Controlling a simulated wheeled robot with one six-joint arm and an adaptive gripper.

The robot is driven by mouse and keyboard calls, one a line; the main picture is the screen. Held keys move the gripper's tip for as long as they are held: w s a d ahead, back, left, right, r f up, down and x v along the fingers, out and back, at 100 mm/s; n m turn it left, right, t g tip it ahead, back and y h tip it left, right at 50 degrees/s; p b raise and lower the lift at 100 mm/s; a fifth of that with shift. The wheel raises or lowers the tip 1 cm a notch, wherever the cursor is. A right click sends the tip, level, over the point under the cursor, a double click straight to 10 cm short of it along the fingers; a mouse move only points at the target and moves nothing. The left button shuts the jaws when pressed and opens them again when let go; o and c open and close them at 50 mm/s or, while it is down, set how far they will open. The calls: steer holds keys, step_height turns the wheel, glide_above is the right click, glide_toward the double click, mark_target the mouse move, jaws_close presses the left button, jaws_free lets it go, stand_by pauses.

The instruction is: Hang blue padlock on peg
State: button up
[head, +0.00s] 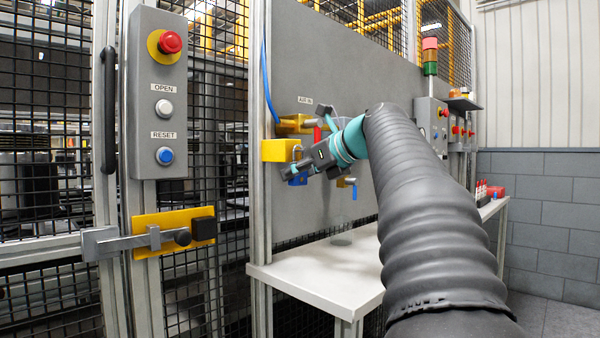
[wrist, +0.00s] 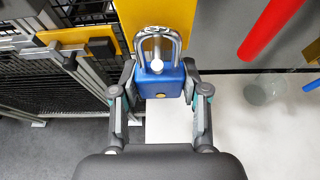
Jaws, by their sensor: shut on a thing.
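The blue padlock (wrist: 162,82) has a silver shackle and sits between the fingers of my gripper (wrist: 160,92), which is shut on its body. In the head view the padlock (head: 298,180) hangs shackle-up just below the yellow block (head: 276,150) on the grey panel. In the wrist view the round silver end of the peg (wrist: 155,64) shows inside the shackle loop, just above the padlock body. The yellow block (wrist: 180,18) is behind the shackle. Whether the shackle rests on the peg cannot be told.
A white table (head: 320,272) stands below, with a clear container (head: 341,232) on it. A red handle (wrist: 268,28) is right of the padlock. A mesh fence and a control box (head: 158,95) stand to the left.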

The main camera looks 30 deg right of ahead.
steer(key=o, duration=1.3)
steer(key=v, duration=1.2)
steer(key=shift+a, duration=0.1)
